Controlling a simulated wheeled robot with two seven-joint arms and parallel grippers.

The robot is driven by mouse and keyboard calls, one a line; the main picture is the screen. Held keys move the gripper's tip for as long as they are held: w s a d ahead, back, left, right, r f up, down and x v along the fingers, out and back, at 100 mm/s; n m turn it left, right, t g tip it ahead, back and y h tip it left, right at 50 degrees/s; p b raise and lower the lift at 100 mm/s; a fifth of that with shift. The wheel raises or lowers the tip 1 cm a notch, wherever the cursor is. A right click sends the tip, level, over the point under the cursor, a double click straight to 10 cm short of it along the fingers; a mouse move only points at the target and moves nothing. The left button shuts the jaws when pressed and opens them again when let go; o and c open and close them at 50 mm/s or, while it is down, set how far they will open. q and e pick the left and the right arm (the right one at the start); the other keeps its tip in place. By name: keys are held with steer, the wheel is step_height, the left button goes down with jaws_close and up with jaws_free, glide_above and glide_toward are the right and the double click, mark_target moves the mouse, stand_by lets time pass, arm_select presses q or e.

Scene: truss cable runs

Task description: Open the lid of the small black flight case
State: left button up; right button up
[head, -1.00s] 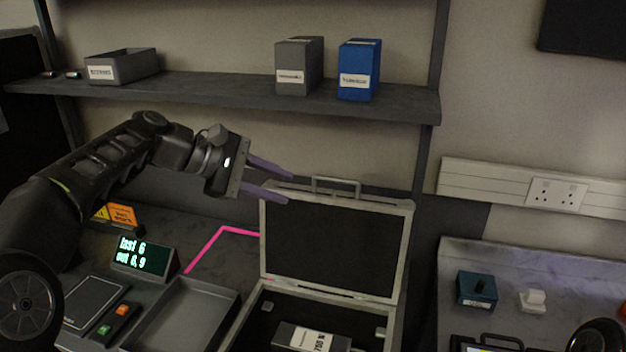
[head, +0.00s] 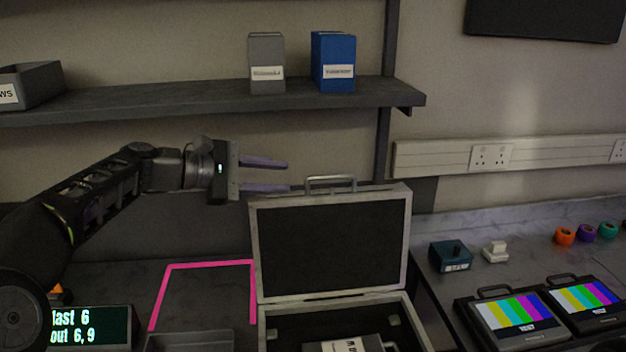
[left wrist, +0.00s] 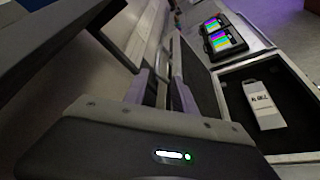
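The black flight case (head: 262,325) with silver edges stands on the bench, its lid (head: 330,246) raised upright and the handle (head: 331,182) on its top edge. A labelled grey box (head: 352,344) lies inside the case. The case interior (left wrist: 296,92) and this box (left wrist: 264,104) also show in the left wrist view. My left gripper (head: 290,176) is open and empty, level with the lid's top left corner. Its fingers point right, with the lower fingertip close to the lid's edge; I cannot tell if they touch. My right gripper is not in view.
A shelf (head: 200,98) with a grey box (head: 267,63) and a blue box (head: 333,62) hangs above the arm. A display (head: 90,328) and a grey tray (head: 190,341) are left of the case. Colour-bar monitors (head: 515,318) stand to the right. A pink outline (head: 208,264) marks bare bench.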

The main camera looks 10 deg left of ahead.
mark_target(314, 177)
arm_select(q)
steer(key=shift+w+r, duration=0.1)
steer(key=shift+w+d, duration=0.15)
steer(key=shift+d, duration=0.05)
steer(key=shift+w+d, duration=0.2)
steer(key=p+x, duration=0.2)
steer(key=x, duration=0.5)
jaws_close()
stand_by(0.3)
